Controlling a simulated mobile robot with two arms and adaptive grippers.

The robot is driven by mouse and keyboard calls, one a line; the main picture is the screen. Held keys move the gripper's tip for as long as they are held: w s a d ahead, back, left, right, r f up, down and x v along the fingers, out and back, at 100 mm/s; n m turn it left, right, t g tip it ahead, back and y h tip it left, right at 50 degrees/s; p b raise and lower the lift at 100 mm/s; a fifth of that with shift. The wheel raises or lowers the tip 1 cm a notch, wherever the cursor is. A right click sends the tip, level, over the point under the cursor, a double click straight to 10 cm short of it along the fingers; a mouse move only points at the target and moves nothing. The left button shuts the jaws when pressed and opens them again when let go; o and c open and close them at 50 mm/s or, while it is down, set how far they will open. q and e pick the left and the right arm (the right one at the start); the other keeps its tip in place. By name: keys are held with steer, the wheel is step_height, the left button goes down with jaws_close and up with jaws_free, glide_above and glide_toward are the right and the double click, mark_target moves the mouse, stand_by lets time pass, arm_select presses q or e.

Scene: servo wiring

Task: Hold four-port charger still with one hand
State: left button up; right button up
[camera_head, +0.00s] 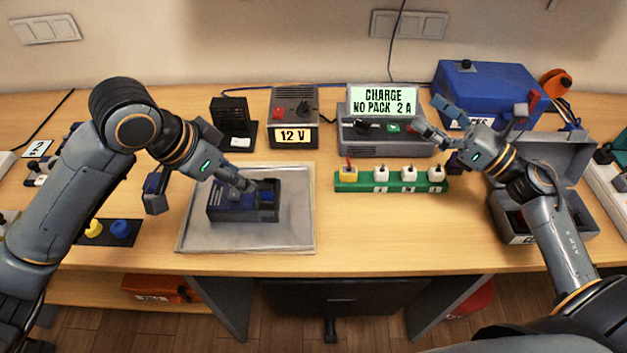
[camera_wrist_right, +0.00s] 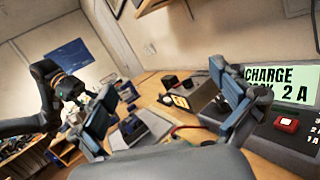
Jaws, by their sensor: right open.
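The charger (camera_head: 385,148) is a grey unit at the back with a lit screen reading "CHARGE NO PACK 2 A"; its screen and a red button show in the right wrist view (camera_wrist_right: 288,125). A green strip (camera_head: 390,186) in front of it carries one yellow and several white connectors in a row. I cannot tell which is the four-port charger. My left gripper (camera_head: 202,194) is spread open at a dark blue box (camera_head: 232,205) on a grey tray; contact is unclear. My right gripper (camera_head: 440,142) is open and empty, right of the charger's front.
The grey tray (camera_head: 190,240) lies front left. A 12 V supply (camera_head: 293,105) and a black block (camera_head: 230,112) stand behind it. A blue case (camera_head: 484,90) and an open grey box (camera_head: 535,150) are at the right. The front middle of the table is clear.

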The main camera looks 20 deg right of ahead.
steer(key=w+a+f+n+g+y, duration=0.1)
steer(key=a+f+n+g, duration=0.25)
steer(key=a, duration=0.35)
steer(key=w+a+f+n+g+y, duration=0.2)
steer(key=a+f+g, duration=0.15)
steer(key=a, duration=0.35)
steer(key=n+g+h, duration=0.2)
steer(key=n+g, duration=0.2)
steer(key=g, duration=0.1)
glide_toward(254, 199)
steer(key=x, duration=0.3)
steer(key=f+x, duration=0.1)
steer(key=x, duration=0.3)
steer(key=w+d+x, duration=0.1)
steer(key=x, duration=0.3)
steer(key=shift+w+a+f, duration=0.1)
steer(key=shift+f, duration=0.1)
